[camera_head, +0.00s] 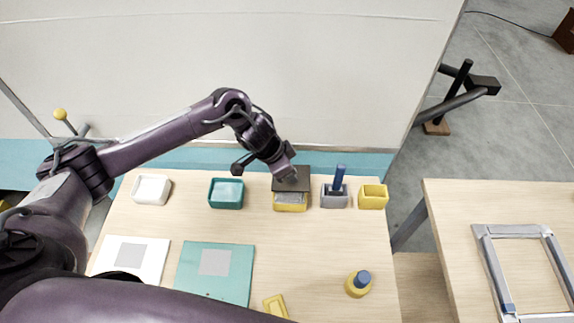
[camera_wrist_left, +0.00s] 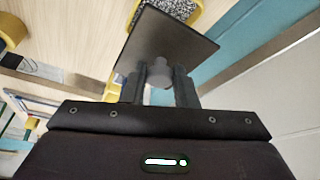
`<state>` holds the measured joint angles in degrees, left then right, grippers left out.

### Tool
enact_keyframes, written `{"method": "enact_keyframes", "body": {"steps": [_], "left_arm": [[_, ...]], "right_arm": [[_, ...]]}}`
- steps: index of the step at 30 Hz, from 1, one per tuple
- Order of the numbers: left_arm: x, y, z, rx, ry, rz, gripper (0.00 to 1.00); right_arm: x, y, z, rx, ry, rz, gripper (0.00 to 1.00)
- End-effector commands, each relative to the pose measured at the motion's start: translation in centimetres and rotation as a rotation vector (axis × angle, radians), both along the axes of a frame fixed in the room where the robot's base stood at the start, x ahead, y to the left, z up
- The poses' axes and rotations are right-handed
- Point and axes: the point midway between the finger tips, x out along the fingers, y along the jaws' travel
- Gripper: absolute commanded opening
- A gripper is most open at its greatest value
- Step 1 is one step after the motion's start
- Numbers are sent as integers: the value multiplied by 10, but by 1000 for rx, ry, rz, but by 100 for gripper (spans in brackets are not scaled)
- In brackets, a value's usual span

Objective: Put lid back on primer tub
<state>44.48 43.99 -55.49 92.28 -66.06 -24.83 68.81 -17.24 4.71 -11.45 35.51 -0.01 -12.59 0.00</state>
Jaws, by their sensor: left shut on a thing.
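My left gripper (camera_head: 288,178) is shut on the knob (camera_wrist_left: 160,75) of a dark grey square lid. The lid (camera_head: 301,172) is at the back of a yellow tub (camera_head: 290,208) in the head view. It covers the tub's rear part, and speckled grey contents show along the front. In the wrist view the lid (camera_wrist_left: 168,42) looks tilted, with the yellow tub (camera_wrist_left: 190,10) partly hidden beyond it. I cannot tell whether lid and tub touch. My right gripper is not in view.
A white tub (camera_head: 152,190), a teal tub (camera_head: 226,193), a grey tub (camera_head: 333,201) with a blue handle and a small yellow tub (camera_head: 372,198) share the row. The camper wall (camera_head: 230,70) is close behind the table.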

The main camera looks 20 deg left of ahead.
Motion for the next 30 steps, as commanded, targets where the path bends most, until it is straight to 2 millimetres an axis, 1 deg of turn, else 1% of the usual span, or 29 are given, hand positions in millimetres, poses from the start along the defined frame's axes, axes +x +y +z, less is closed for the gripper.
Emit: {"method": "enact_keyframes", "body": {"steps": [1, 15, 22, 30], "left_arm": [[0, 0, -5, 0, 0, -1, 3], [0, 0, -43, 1, -1, -2, 3], [0, 0, -58, -1, 0, 0, 3], [0, 0, -60, -1, 0, -1, 3]], "right_arm": [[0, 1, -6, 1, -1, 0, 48], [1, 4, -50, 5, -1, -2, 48], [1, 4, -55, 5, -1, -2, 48], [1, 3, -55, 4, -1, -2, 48]]}}
